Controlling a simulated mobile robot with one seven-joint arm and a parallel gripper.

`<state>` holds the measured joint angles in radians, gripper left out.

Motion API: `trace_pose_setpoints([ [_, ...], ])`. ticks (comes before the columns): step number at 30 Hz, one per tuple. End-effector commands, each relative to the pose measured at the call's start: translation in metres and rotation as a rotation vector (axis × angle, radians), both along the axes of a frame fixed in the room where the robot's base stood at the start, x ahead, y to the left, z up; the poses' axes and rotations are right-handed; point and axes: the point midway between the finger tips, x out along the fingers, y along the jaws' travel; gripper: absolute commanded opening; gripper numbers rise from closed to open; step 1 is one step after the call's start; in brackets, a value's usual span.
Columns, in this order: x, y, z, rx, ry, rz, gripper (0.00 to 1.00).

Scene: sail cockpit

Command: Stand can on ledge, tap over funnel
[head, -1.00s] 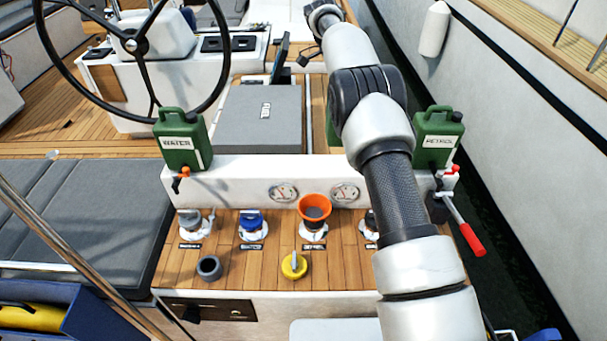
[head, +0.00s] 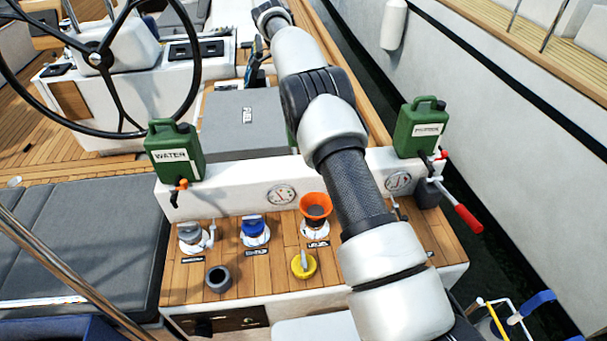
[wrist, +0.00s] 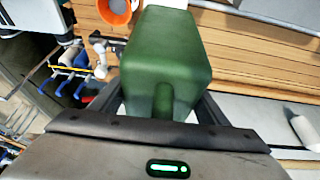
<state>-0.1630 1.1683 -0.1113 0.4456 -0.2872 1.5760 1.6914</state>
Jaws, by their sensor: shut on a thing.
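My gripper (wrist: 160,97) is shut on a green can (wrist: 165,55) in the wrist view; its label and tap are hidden. In the head view only a green sliver (head: 292,136) of this can shows behind my arm, and the gripper is hidden. The orange funnel (head: 316,206) stands in a deck filler in front of the white ledge (head: 235,200); it also shows at the top of the wrist view (wrist: 117,8). A green WATER can (head: 174,152) stands at the ledge's left, its orange tap facing forward. A green PETROL can (head: 420,128) stands at its right end.
Grey-capped (head: 192,236) and blue-capped (head: 254,230) fillers stand left of the funnel. A grey ring-shaped piece (head: 219,278) and a yellow cap (head: 303,264) lie on the wooden deck. A red-handled lever (head: 467,219) sticks out at right. The ledge's middle is partly behind my arm.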

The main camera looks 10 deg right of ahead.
Motion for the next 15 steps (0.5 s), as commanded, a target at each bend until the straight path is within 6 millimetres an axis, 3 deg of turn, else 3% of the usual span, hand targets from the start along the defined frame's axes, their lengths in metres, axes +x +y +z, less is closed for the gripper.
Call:
trace_pose_setpoints([
  [4, 0.001, -0.001, -0.002, -0.002, -0.005, -0.002, 0.06],
  [15, 0.001, -0.001, -0.053, -0.002, -0.005, -0.001, 0.06],
])
